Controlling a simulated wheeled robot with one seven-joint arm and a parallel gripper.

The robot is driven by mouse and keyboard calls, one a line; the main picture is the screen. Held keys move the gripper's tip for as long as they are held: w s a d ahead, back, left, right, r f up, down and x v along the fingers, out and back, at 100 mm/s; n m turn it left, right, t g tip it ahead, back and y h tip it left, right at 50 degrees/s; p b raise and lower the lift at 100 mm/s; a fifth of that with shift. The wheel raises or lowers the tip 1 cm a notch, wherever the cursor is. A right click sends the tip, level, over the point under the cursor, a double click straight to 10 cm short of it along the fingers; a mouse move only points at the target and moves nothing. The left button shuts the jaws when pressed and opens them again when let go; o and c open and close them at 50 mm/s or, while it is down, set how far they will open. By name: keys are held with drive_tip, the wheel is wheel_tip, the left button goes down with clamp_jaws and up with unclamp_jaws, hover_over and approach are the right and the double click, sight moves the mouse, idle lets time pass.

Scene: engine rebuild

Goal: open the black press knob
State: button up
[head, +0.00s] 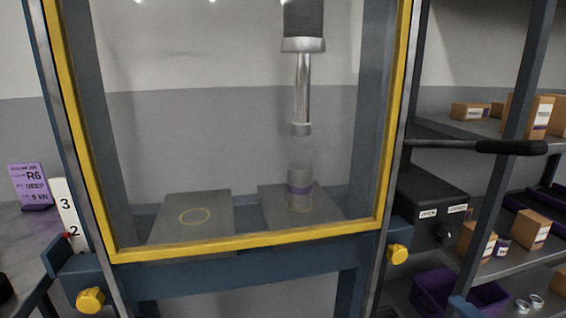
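The press has a black box (420,200) on its right side. A small black knob (444,234) sits on the front face of this box, under two small white labels (443,211). The label print is too small to read with certainty, and I cannot tell the knob's turn position. My gripper is not in view.
A lever with a black grip (515,147) juts right above the box. Shelves with cardboard boxes (533,230) and a purple bin (430,290) stand right.

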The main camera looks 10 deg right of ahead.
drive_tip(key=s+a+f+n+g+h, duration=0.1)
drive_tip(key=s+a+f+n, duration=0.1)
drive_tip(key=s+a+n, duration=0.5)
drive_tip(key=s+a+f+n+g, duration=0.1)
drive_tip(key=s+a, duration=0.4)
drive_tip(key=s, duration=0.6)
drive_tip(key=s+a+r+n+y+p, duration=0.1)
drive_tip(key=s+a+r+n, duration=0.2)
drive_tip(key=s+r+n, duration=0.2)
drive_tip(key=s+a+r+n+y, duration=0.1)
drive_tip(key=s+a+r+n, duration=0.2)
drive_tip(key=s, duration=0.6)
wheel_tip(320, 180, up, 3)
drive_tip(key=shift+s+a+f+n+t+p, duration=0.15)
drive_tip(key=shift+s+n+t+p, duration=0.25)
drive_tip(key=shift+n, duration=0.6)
